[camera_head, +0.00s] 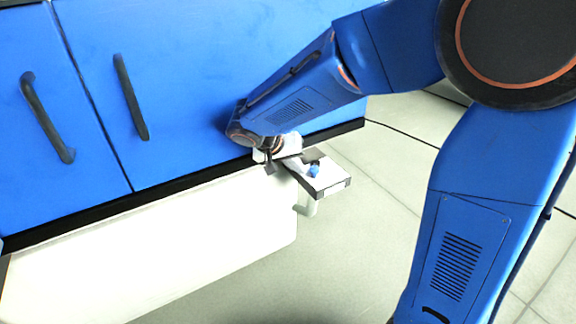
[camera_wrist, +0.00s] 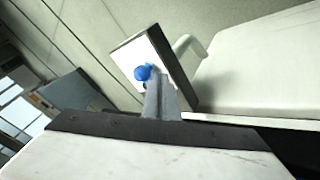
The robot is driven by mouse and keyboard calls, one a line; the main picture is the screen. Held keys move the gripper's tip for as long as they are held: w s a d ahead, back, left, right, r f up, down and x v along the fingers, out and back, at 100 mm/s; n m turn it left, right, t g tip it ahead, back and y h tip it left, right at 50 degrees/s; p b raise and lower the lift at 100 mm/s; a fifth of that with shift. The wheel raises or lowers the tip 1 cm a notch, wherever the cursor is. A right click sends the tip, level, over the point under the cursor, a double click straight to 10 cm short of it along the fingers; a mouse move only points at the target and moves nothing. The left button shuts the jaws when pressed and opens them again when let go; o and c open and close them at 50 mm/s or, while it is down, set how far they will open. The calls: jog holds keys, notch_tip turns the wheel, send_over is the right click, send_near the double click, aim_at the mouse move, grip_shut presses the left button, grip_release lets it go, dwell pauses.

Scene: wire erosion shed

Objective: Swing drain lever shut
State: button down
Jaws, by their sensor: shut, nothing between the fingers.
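The drain lever shows as a small blue knob (camera_head: 314,171) in front of a white-faced, dark-edged block (camera_head: 332,178) beside the white tank. The knob also shows in the wrist view (camera_wrist: 142,72) against the block's white face (camera_wrist: 152,50). The rest of the lever is hidden or cannot be told apart. My gripper (camera_head: 299,165) is shut and empty, its grey fingers pointing toward the knob. In the wrist view the gripper's fingertips (camera_wrist: 155,82) lie right by the knob; I cannot tell whether they touch it.
A white tank (camera_head: 180,245) lies below blue cabinet doors (camera_head: 170,65) with black handles (camera_head: 131,97). A pale pipe (camera_head: 307,206) shows under the block and beside it in the wrist view (camera_wrist: 188,45). Open tiled floor (camera_head: 350,240) lies to the right and below.

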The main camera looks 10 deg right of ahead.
jog(key=shift+s+d, duration=0.1)
jog(key=shift+d, duration=0.3)
